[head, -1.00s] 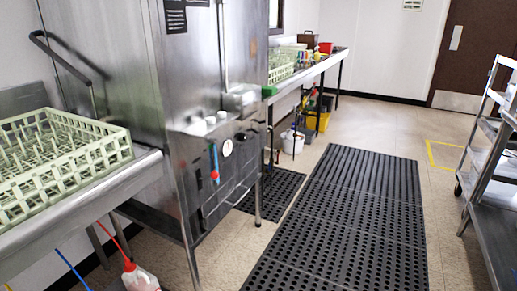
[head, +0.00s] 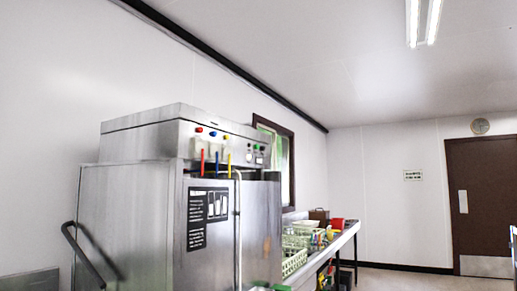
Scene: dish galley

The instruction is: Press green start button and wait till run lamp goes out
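The stainless dishwasher (head: 135,200) stands at the left, its top panel (head: 240,145) facing right. Small red, blue and yellow round parts (head: 213,133) sit along the panel, with red, blue and yellow strips (head: 216,162) below them. A small green part (head: 258,160), perhaps the green start button, shows near the panel's right end beside dark fittings. It is too small to tell whether it is a button or a lamp. I cannot pick out the run lamp or tell whether it is lit. Neither of my grippers is in view.
A bent dark handle (head: 82,250) stands out on the dishwasher's left side. Beyond it, a counter (head: 345,236) carries racks (head: 295,258) and a red container (head: 338,223). A brown door (head: 480,200) is at the far right, with clear floor before it.

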